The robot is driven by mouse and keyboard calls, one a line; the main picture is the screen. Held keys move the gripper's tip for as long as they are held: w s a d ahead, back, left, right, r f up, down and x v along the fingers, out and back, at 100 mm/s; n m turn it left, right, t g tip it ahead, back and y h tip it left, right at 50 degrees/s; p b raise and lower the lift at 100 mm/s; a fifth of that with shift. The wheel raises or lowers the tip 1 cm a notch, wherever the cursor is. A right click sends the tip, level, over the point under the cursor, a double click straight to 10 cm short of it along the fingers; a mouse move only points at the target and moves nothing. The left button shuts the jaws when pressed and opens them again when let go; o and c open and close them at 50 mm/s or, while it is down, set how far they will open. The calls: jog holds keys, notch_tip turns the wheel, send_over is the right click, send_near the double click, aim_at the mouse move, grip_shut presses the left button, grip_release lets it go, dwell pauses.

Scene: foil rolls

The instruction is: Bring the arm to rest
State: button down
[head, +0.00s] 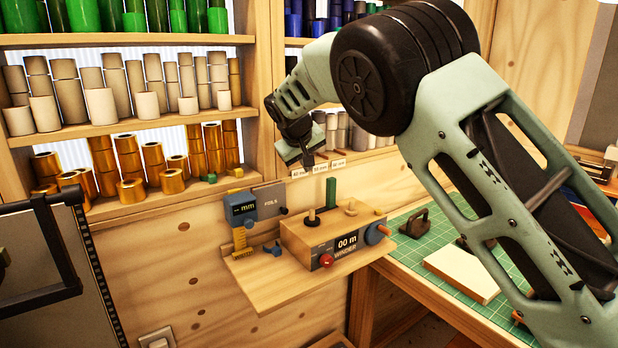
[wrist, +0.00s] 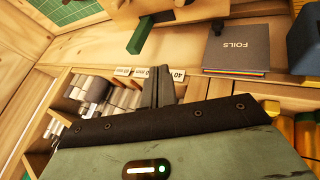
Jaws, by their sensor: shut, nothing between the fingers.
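My arm reaches in from the right in the head view, its large pale green link crossing the right half. My gripper (head: 307,160) hangs at its end, in front of the shelf's right section and above the winder. In the wrist view the fingers of my gripper (wrist: 158,80) are together with nothing between them. They point toward the shelf edge with its size labels (wrist: 140,72). The gripper looks clear of the winder (head: 335,240); whether it touches the shelf edge cannot be told.
The shelf (head: 150,125) holds green, grey and gold foil rolls. A small wooden ledge (head: 300,290) carries the winder and a blue mm gauge (head: 241,206). A foils book (wrist: 237,45) stands by the gauge. A green cutting mat (head: 425,250) with a pale block (head: 462,273) lies right.

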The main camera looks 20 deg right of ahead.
jog(key=shift+s+a+r, duration=0.1)
jog(key=shift+s+r, duration=0.05)
jog(key=shift+r, duration=0.05)
jog(key=s+a+f+n+g+y+b, duration=0.1)
jog(key=s+a+f+y, duration=0.15)
jog(key=s, duration=0.65)
jog(key=s+a+f+n+g+y+b, duration=0.15)
jog(key=s+a+f, duration=0.25)
jog(key=s, duration=0.6)
jog(key=s+a+f+g+y+b, duration=0.1)
jog(key=s+a+f+g, duration=0.2)
jog(key=s, duration=0.6)
jog(key=s+d+f+n+b, duration=0.1)
jog(key=s+f, duration=0.1)
jog(key=s, duration=0.9)
jog(key=s+f+n+b, duration=0.1)
jog(key=s+f+n, duration=0.1)
jog(key=s, duration=0.9)
jog(key=shift+s+d+f+g, duration=0.25)
jog(key=shift+d+f+g, duration=0.15)
jog(key=shift+f, duration=0.25)
jog(key=shift+a, duration=0.1)
